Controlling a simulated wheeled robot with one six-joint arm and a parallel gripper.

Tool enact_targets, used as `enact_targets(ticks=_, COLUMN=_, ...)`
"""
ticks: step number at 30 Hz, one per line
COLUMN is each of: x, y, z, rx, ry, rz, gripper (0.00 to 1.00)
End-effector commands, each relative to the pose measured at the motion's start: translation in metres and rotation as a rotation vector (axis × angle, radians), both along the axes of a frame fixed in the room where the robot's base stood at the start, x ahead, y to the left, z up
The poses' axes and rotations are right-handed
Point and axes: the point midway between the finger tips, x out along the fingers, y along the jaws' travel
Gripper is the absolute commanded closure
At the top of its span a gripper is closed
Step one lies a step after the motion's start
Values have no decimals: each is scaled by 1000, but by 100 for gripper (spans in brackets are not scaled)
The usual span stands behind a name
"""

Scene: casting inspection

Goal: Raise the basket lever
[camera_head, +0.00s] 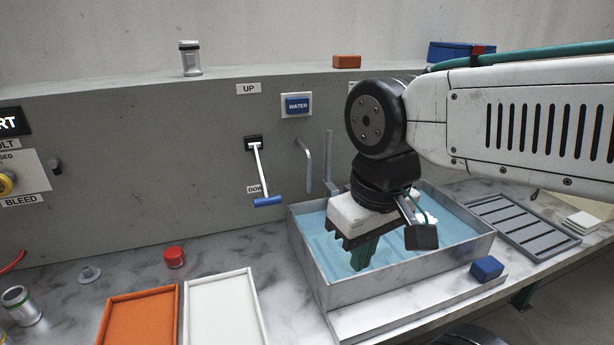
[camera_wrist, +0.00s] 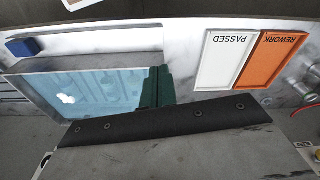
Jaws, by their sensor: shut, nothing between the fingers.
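The basket lever (camera_head: 260,172) is a pale rod with a blue handle (camera_head: 268,202) on the grey wall panel. It points down from its black mount, between an UP label (camera_head: 248,89) above and a partly covered DOWN label below. My gripper (camera_head: 362,262) is shut and empty, with green fingers pointing down over the water basin (camera_head: 310,265), to the right of the lever and apart from it. In the wrist view the shut fingers (camera_wrist: 156,88) show beside the blue water. The lever is not in the wrist view. I cannot make out a basket clearly.
A blue WATER button (camera_head: 297,105) and bent metal pipes (camera_head: 306,160) are on the wall between lever and arm. White (camera_head: 225,310) and orange (camera_head: 140,318) trays lie at front left. A red cap (camera_head: 174,257) stands below the lever. A blue block (camera_head: 487,268) sits by the basin.

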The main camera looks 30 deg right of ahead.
Motion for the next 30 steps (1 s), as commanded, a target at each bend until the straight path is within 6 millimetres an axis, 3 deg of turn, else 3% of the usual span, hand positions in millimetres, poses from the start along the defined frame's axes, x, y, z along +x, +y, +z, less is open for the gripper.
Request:
enact_targets(ticks=12, x=1, y=0, z=0, rx=0, ry=0, rz=0, gripper=100)
enact_targets(ticks=17, x=21, y=0, z=13, rx=2, ry=11, rz=-14, gripper=100)
enact_targets(ticks=20, x=54, y=-2, z=29, rx=4, ry=29, rz=-34, gripper=100)
enact_targets(ticks=25, x=136, y=-2, z=51, rx=10, ry=63, rz=-85, gripper=100)
enact_targets(ticks=30, x=220, y=-4, z=55, rx=12, ry=93, rz=-133, gripper=100)
